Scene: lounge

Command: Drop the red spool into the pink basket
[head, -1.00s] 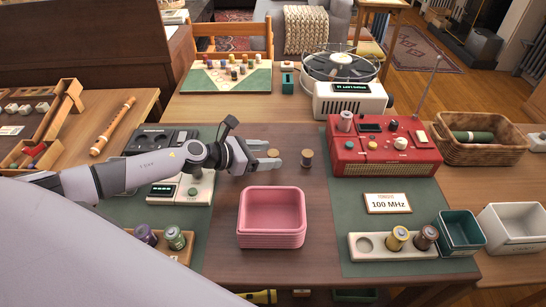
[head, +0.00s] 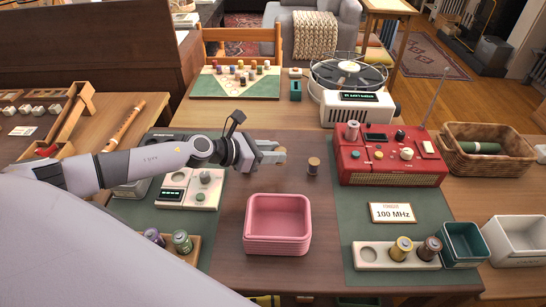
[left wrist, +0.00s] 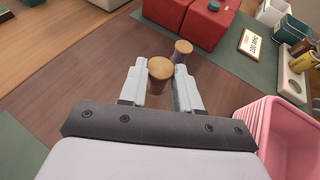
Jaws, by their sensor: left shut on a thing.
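My left gripper (head: 278,153) is shut on a spool with a pale wooden top (left wrist: 160,69). Its side shows only as a dark reddish-brown sliver between the fingers in the left wrist view, so its colour is hard to tell. A second wooden-topped spool (head: 313,166) stands upright on the table just right of the fingertips; in the left wrist view it (left wrist: 183,50) has a dark purplish side. The pink basket (head: 277,225) stands in front of the gripper, nearer to me, and looks empty. It also shows at the right of the left wrist view (left wrist: 285,135). My right gripper is out of view.
A red radio (head: 388,160) with a thin antenna stands right of the spools. A beige holder (head: 370,262) with batteries is right of the basket. A cream control box (head: 190,190) lies under my left arm. Bare table surrounds the basket.

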